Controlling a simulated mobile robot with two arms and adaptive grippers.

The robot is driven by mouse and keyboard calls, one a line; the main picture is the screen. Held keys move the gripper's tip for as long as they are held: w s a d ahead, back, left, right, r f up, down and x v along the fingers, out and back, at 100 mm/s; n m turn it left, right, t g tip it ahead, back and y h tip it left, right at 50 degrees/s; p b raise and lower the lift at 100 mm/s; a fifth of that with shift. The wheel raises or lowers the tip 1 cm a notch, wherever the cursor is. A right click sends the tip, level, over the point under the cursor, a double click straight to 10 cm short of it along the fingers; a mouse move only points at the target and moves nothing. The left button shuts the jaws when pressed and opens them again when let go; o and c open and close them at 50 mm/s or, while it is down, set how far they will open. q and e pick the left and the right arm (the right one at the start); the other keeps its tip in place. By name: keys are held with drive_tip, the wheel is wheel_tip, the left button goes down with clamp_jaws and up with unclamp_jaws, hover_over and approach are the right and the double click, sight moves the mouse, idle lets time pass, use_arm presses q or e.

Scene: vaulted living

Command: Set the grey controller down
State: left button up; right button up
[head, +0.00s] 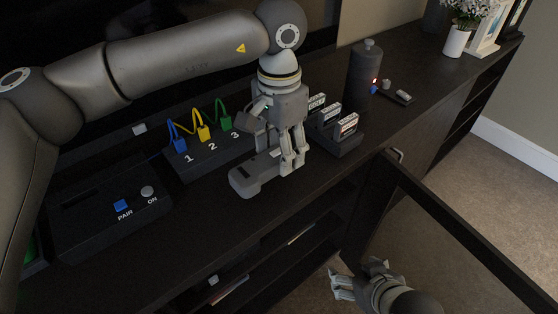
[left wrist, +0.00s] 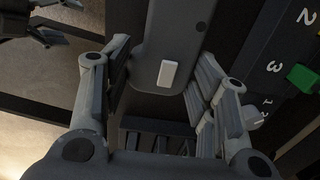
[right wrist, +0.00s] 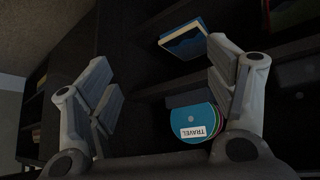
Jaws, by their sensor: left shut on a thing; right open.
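The grey controller (head: 245,181) is a long grey piece at the middle of the dark cabinet top, in front of the numbered box. My left gripper (head: 291,160) points down and is shut on it near its right end. In the left wrist view the controller (left wrist: 176,28), with a white patch, lies between the fingers of my left gripper (left wrist: 160,75). I cannot tell if its underside touches the cabinet top. My right gripper (head: 360,276) is low in front of the cabinet, open and empty; its spread fingers show in the right wrist view (right wrist: 165,95).
The numbered box (head: 215,160) with blue, yellow and green plugs is behind the controller. A console (head: 95,222) with PAIR and ON buttons is to the left. A cartridge holder (head: 345,142) and dark canister (head: 365,70) are to the right. An open door frame (head: 450,215) stands near my right gripper.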

use_arm(q)
drive_tip(key=f, duration=0.3)
drive_tip(key=shift+w+f+b, duration=0.2)
drive_tip(key=shift+w+b, duration=0.1)
use_arm(e)
drive_tip(key=w+r+t, duration=0.1)
drive_tip(key=w+a, duration=0.1)
drive_tip(key=w, duration=0.1)
drive_tip(key=shift+r+t, duration=0.4)
use_arm(q)
drive_tip(key=shift+f, duration=0.1)
drive_tip(key=shift+f, duration=0.1)
drive_tip(key=o, duration=1.1)
drive_tip(key=shift+o, duration=0.2)
use_arm(e)
drive_tip(key=shift+w+a+r+y, duration=0.15)
drive_tip(key=shift+w+r+y, duration=0.15)
drive_tip(key=shift+w, duration=0.1)
